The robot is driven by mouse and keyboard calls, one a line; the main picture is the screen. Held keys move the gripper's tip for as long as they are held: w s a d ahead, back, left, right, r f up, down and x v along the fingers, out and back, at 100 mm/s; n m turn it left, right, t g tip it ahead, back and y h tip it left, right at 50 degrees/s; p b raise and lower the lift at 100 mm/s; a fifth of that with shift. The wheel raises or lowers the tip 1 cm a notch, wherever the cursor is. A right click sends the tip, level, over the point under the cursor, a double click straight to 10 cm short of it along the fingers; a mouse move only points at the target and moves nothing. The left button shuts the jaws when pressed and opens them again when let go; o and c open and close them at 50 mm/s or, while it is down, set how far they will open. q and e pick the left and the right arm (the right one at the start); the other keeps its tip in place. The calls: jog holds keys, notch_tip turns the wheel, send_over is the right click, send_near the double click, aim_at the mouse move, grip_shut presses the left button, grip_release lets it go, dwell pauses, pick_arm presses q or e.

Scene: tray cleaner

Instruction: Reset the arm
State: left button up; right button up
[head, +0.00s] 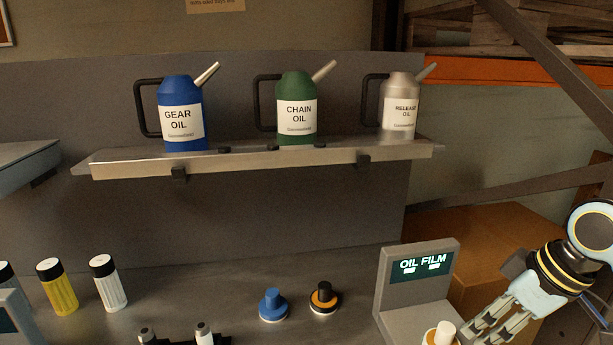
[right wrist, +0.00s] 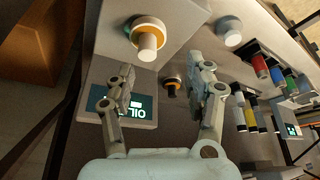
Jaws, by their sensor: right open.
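My right gripper (head: 478,330) is at the lower right of the head view, beside the grey OIL FILM stand. In the right wrist view my right gripper (right wrist: 167,72) has its two fingers spread apart with nothing held between them. A white and orange knob-like piece (head: 441,334) sits on the base of the OIL FILM stand (head: 390,285), just left of the fingers. In the right wrist view the same piece (right wrist: 147,48) lies beyond the fingertips, not gripped. My left gripper is in neither view.
Blue (head: 181,110), green (head: 295,108) and grey (head: 399,104) oil cans stand on the metal shelf (head: 250,158). Blue (head: 272,305) and black-orange (head: 324,298) knobbed pieces stand on the bench. Yellow (head: 58,287) and white (head: 108,284) bottles are at left. A cardboard box (head: 500,250) is behind the stand.

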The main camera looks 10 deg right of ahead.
jog(key=s+a+r+m+h, duration=0.1)
jog(key=s+a+m+h, duration=0.15)
jog(key=s, duration=0.75)
jog(key=s+a+m+h, duration=0.15)
jog(key=s+m, duration=0.25)
jog(key=s, duration=0.6)
notch_tip(320, 180, down, 36)
jog(key=s+d+g+b, duration=0.1)
jog(key=d+b, duration=0.1)
jog(key=b, duration=0.8)
jog(key=s+f+b, duration=0.4)
jog(key=s+f, duration=0.5)
jog(key=f, duration=0.3)
jog(key=s+d+f+g+b, duration=0.1)
jog(key=s+f+b, duration=0.3)
jog(key=s+f, duration=0.6)
notch_tip(320, 180, down, 3)
jog(key=shift+r+g+y, duration=0.1)
jog(key=shift+g+y, duration=0.2)
jog(key=shift+b, duration=0.3)
